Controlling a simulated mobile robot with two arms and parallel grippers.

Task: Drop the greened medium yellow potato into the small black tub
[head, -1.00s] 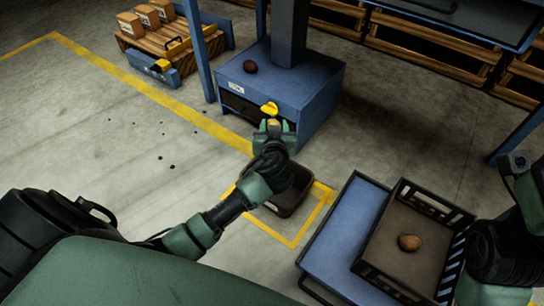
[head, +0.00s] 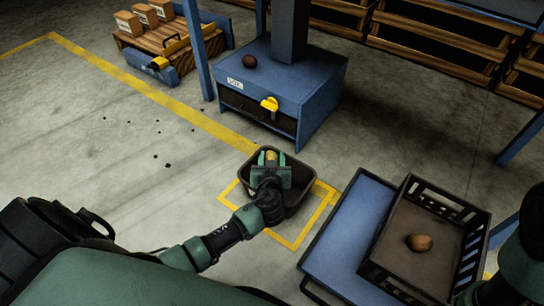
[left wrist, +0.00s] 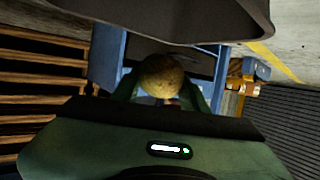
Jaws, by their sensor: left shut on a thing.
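My left gripper (head: 271,160) is shut on a yellowish, speckled potato (left wrist: 161,78), which shows between the fingers in the left wrist view. In the head view only a small tan part of the potato (head: 271,155) shows. The small black tub (head: 302,200) stands on the floor inside a yellow-marked square. The gripper and potato overlap the tub's left and far part in the head view; their height above it is hard to tell. A dark rim (left wrist: 170,28), apparently the tub's, crosses the top of the wrist view. My right gripper is out of view.
A blue machine base (head: 310,90) with a yellow handle (head: 270,104) and a dark potato (head: 249,62) on top stands beyond the tub. A black crate (head: 395,245) holding a brown potato (head: 419,242) sits on a blue cart (head: 345,235) at right. Floor at left is mostly clear.

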